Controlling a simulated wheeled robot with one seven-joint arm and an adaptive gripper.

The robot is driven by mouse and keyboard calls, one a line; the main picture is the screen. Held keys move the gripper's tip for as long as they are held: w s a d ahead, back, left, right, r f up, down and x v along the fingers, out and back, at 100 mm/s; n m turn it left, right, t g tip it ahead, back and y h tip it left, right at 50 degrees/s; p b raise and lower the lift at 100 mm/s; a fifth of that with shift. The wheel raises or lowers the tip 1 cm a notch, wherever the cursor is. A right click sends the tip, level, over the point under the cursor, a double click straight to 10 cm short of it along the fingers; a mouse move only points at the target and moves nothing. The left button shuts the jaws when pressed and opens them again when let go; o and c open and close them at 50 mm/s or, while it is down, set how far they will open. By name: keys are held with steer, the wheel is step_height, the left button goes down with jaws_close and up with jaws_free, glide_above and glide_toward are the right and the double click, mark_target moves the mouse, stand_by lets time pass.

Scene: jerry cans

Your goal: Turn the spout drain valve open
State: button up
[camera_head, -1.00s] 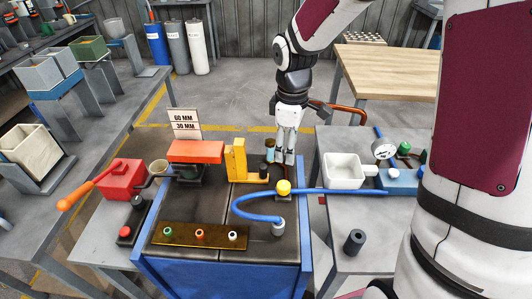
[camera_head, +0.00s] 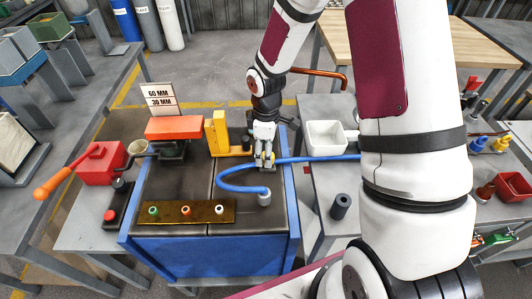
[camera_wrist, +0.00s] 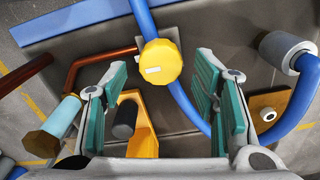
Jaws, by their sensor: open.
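A yellow faceted knob (camera_wrist: 161,62) with a small pale mark sits by the blue hose (camera_wrist: 140,15). I cannot tell for sure that it is the drain valve. My gripper (camera_wrist: 160,85) is open, with one teal-padded finger on each side of the knob's line and gaps on both sides. The knob lies just ahead of the fingertips in the wrist view. In the head view my gripper (camera_head: 264,162) points down over the knob, and the fingers hide most of it. The hose (camera_head: 232,187) curves from there to a grey cylindrical fitting (camera_head: 264,198).
A yellow bracket (camera_head: 218,135) and an orange block (camera_head: 174,128) stand left of my gripper. A brown strip with several small knobs (camera_head: 162,211) lies in front. A white bin (camera_head: 325,138) and a dark cylinder (camera_head: 340,206) are on the right table. A copper pipe (camera_head: 325,74) runs behind.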

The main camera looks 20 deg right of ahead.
steer(key=shift+f, duration=0.65)
steer(key=c, duration=1.2)
steer(key=shift+o, duration=0.2)
